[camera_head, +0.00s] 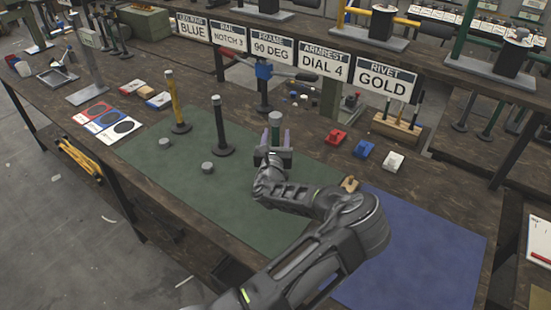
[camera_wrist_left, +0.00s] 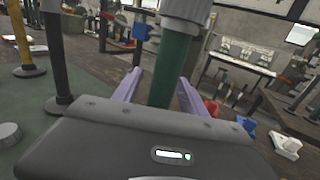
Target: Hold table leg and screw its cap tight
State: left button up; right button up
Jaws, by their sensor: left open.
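A green table leg (camera_head: 275,131) with a grey cap (camera_head: 275,117) on top stands upright near the back of the green mat (camera_head: 240,215). My left gripper (camera_head: 276,138) is open, with a purple finger on either side of this leg. The left wrist view shows the green leg (camera_wrist_left: 172,70) between the fingers, under the wide grey cap (camera_wrist_left: 187,8). A black leg (camera_head: 218,128) and a yellow leg (camera_head: 175,105) stand to the left, each with a grey top. Two loose grey caps (camera_head: 164,143) (camera_head: 208,167) lie on the mat. The right gripper is not in view.
A blue mat (camera_head: 420,250) lies at right. Red (camera_head: 336,137), blue (camera_head: 363,149) and white (camera_head: 392,161) blocks sit behind it. A blue-headed device (camera_head: 264,70) stands behind the legs, before a row of signs (camera_head: 323,64). The mat's front left is clear.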

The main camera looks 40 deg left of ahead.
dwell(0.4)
pick_arm(q)
grip_shut()
dwell(0.4)
dwell(0.9)
